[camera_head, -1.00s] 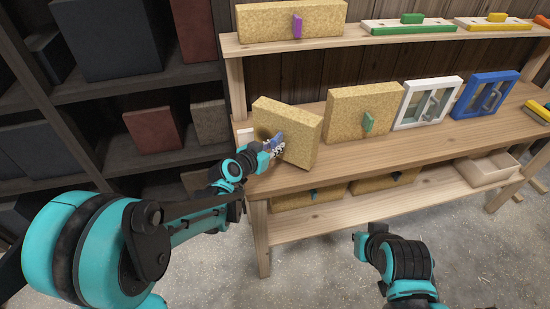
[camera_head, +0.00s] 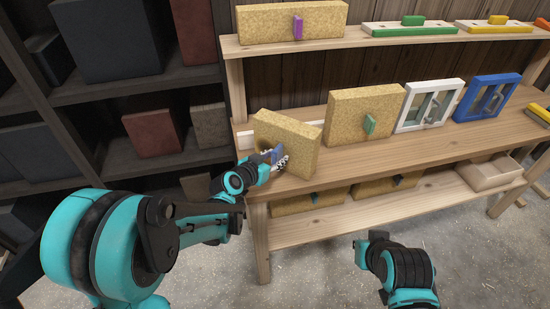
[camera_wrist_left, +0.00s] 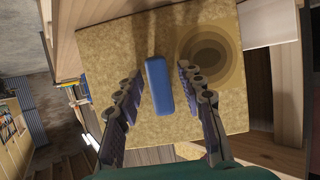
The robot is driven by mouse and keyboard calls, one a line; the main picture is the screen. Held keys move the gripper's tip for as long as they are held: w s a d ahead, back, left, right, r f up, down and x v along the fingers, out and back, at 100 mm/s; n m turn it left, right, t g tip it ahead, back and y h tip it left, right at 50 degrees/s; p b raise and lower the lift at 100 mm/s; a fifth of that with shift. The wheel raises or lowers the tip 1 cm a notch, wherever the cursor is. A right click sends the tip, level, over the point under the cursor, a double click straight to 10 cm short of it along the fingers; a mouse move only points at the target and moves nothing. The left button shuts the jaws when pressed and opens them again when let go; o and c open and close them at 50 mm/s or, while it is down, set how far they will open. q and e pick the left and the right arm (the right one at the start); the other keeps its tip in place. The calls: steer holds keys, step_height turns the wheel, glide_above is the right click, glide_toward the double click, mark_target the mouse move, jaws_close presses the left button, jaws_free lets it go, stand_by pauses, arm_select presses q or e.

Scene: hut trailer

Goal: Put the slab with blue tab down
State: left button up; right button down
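The slab with blue tab (camera_head: 298,130) is a speckled tan block at the left end of the middle shelf, turned at an angle to the shelf edge. It also shows in the left wrist view (camera_wrist_left: 115,45), with dark concentric rings on its face. Its blue tab (camera_wrist_left: 159,87) is upright between the fingers of my left gripper (camera_wrist_left: 160,92). The fingers are apart, with a visible gap on each side of the tab. In the head view the left gripper (camera_head: 279,160) is at the slab's face. The slab's underside contact is partly hidden. My right gripper (camera_head: 368,250) is low at front right; its fingers are unclear.
A slab with green tab (camera_head: 352,115) stands close to the right on the wooden shelf (camera_head: 400,154). White (camera_head: 416,122) and blue (camera_head: 470,105) frames stand beyond it. A slab with purple tab (camera_head: 265,25) is above. A dark shelf unit (camera_head: 92,90) is at left.

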arm_select(q)
steer(key=shift+r, duration=0.1)
steer(key=shift+s+a+r, duration=0.1)
steer(key=shift+s+r, duration=0.05)
steer(key=s+a+r+n+g+y+p, duration=0.1)
steer(key=s+a, duration=0.3)
steer(key=s, duration=0.5)
steer(key=s+a+r+n+g+y+p, duration=0.1)
steer(key=s+a+n+g+y, duration=0.1)
steer(key=s, duration=0.8)
steer(key=s+a+r+n+g+y+p, duration=0.1)
steer(key=s+a+r+n+g+y, duration=0.1)
steer(key=s+a, duration=0.4)
steer(key=s+y, duration=0.1)
steer(key=s, duration=0.2)
steer(key=shift+s+a+p, duration=0.15)
steer(key=shift+a+p, duration=0.05)
steer(key=shift+p, duration=0.2)
steer(key=shift+d, duration=0.1)
steer(key=shift+c, duration=0.5)
